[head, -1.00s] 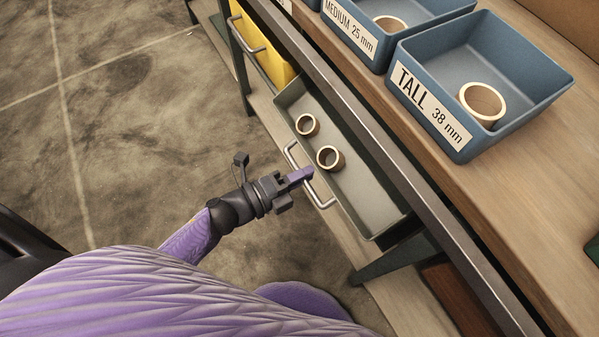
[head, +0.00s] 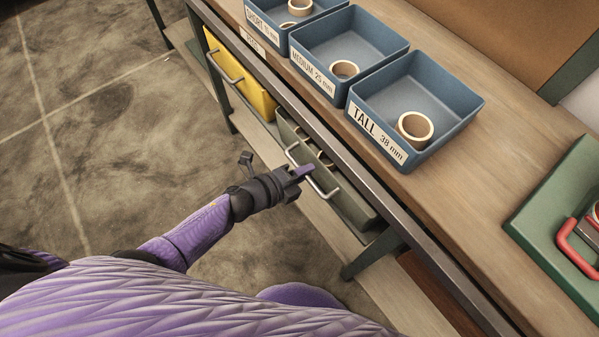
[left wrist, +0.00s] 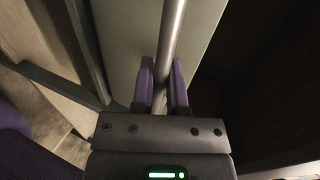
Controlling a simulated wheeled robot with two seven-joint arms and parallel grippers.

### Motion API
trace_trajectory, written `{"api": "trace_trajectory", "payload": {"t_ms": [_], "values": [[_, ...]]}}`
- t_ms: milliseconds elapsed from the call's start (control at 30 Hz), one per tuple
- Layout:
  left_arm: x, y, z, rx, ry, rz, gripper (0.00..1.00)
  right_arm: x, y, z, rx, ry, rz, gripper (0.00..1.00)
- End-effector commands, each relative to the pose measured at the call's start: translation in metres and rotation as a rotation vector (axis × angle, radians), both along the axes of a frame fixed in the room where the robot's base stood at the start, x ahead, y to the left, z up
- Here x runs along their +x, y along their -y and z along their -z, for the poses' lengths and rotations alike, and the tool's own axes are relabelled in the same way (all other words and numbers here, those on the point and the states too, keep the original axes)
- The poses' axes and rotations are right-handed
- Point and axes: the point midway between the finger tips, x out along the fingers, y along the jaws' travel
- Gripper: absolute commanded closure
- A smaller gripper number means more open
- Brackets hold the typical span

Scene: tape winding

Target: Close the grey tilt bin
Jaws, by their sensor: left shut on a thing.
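The grey tilt bin (head: 355,208) hangs under the bench edge in the head view, tilted out with a narrow gap at its top. Tape rolls (head: 325,160) show partly inside the gap. My left gripper (head: 300,172) is at the bin's metal handle (head: 324,191). In the left wrist view, the purple fingers (left wrist: 162,80) are shut on the handle bar (left wrist: 173,35), one on each side, in front of the grey bin face (left wrist: 125,35). My right gripper is not in view.
A yellow bin (head: 235,72) with a handle is to the left under the bench. Blue trays, including the one marked TALL (head: 455,118), stand on the wooden bench top (head: 490,150). A green case (head: 545,225) lies at right. The floor at left is clear.

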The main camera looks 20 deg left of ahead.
Motion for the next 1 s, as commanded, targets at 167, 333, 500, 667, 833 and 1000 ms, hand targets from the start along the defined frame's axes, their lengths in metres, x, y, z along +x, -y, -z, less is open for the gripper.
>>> {"api": "trace_trajectory", "payload": {"t_ms": [167,333,500,667,833,1000], "values": [[0.0019,0.0019,-0.0015,0.000,-0.001,0.000,1.00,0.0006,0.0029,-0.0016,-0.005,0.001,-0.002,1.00],[0.0030,0.0027,-0.0021,0.000,-0.001,0.000,1.00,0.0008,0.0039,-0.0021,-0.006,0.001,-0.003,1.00],[0.0037,0.0033,-0.0025,-0.001,-0.002,-0.001,1.00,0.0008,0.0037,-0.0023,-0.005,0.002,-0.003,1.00],[0.0041,0.0034,-0.0027,-0.001,-0.001,-0.001,1.00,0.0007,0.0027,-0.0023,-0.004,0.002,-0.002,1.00],[0.0044,0.0037,-0.0031,-0.002,0.000,-0.001,1.00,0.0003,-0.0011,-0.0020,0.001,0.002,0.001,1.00],[0.0046,0.0038,-0.0034,-0.002,0.001,0.000,0.72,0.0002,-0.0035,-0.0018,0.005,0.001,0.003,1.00]]}}
